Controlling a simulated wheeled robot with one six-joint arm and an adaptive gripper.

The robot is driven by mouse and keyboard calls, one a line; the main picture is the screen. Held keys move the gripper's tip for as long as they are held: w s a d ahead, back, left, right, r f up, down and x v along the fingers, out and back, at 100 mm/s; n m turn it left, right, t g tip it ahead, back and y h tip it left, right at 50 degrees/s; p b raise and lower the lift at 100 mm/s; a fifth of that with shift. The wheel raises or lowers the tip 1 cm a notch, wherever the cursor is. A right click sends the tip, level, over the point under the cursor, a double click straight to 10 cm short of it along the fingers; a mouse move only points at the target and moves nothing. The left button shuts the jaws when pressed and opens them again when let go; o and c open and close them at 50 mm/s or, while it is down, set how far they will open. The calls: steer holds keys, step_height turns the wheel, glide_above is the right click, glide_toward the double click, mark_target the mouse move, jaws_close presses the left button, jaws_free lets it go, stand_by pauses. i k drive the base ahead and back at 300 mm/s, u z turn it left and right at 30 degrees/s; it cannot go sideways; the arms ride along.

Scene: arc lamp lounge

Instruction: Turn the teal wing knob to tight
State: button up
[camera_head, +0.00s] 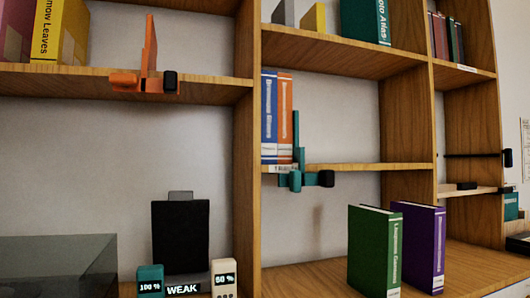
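A teal clamp-like fixture (297,155) sits on the front edge of the middle shelf, right of the upright books. Its lower part, with small teal lobes (295,181), hangs at the shelf edge, and a black end piece (326,179) sticks out to its right. I cannot tell which teal part is the wing knob or how far it is turned, and no tight mark is readable. My gripper is not in view.
A similar orange fixture (146,80) is on the upper left shelf edge, and a black one (482,154) is at the right. Green (374,252) and purple (423,247) books stand below. A teal box (150,281), a white box (224,279) and a WEAK label (183,289) sit lower left.

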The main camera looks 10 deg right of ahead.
mark_target(294, 180)
steer(key=u, duration=3.45)
steer(key=k, duration=1.65)
steer(key=z, duration=2)
